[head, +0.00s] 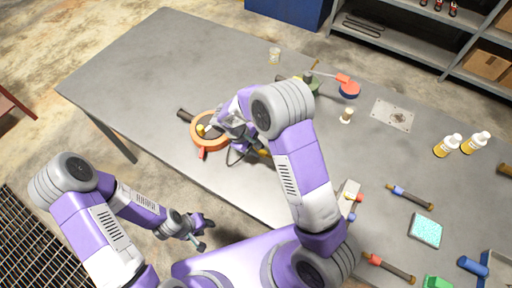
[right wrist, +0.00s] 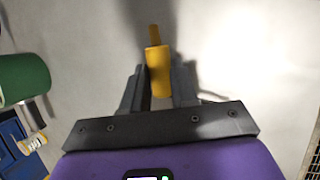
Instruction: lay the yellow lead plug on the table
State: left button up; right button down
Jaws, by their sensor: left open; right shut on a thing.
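The yellow lead plug (right wrist: 158,75) is between the fingers of my right gripper (right wrist: 159,88) in the right wrist view, its thin tip pointing away from the palm. The gripper is shut on it. In the head view my right gripper (head: 213,130) is over the near left part of the grey table (head: 150,75), and the plug's yellow end (head: 202,129) shows against an orange ring. The gap between plug and table cannot be told. My left gripper (head: 196,232) is open and empty, off the table's near edge.
The orange ring (head: 203,148) lies beside a dark handle, close to my right gripper. A clear cup (head: 274,56) stands at the far edge. The table's left part is clear.

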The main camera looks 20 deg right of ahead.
jog(key=shift+f+b, duration=1.45)
jog(key=shift+f, duration=0.5)
jog(key=c, duration=0.8)
grip_release()
jog(key=shift+r, duration=0.1)
jog(key=v, duration=0.7)
jog(key=shift+a+r+p, duration=0.1)
jog(key=shift+r+p, duration=0.2)
jog(key=shift+p, duration=0.05)
